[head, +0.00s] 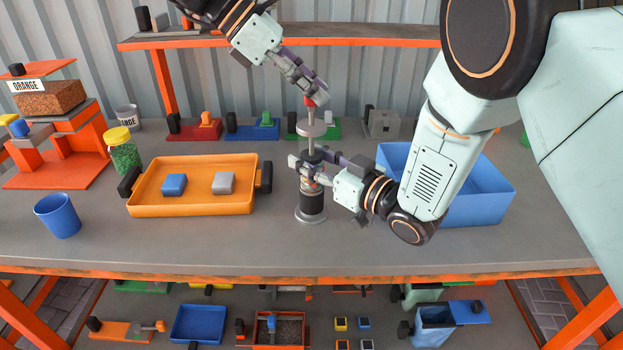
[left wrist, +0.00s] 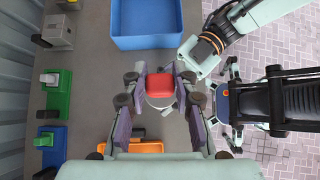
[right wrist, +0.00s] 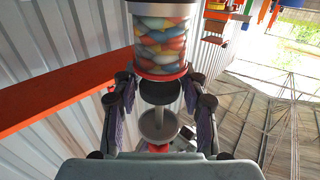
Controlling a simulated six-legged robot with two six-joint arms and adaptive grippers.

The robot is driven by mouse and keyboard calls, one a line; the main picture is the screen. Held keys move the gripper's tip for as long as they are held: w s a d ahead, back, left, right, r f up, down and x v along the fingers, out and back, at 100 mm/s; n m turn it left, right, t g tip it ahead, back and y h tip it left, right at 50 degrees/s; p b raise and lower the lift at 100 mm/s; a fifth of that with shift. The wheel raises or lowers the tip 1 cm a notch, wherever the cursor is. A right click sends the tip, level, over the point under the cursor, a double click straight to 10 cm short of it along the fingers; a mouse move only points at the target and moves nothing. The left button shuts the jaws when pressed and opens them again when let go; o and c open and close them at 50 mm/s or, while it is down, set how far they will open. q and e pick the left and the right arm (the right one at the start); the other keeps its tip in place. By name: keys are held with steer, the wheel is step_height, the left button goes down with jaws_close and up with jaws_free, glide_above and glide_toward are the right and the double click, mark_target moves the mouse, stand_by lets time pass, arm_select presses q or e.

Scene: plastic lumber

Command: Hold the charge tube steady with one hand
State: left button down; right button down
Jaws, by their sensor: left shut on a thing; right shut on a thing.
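The charge tube (head: 312,202) stands upright on the grey table, with a dark lower part and a metal foot. The right wrist view shows its clear wall with coloured pellets inside (right wrist: 160,42). A rod with a grey disc (head: 311,129) rises from its top to a red knob (head: 309,101), which also shows in the left wrist view (left wrist: 160,87). My left gripper (head: 311,97) is shut on the red knob from above. My right gripper (head: 302,166) is shut around the upper body of the charge tube from the right, its fingers hiding part of it.
An orange tray (head: 196,209) with a blue and a grey block lies to the left. A blue bin (head: 480,207) stands close behind my right arm. A blue cup (head: 58,215) and a green jar (head: 123,150) are further left. Coloured fixtures (head: 252,129) line the back.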

mark_target(311, 103)
arm_select(q)
steer(key=shift+f, duration=1.55)
steer(key=c, duration=1)
jaws_free()
steer(key=shift+r, duration=0.25)
steer(key=shift+r, duration=3.45)
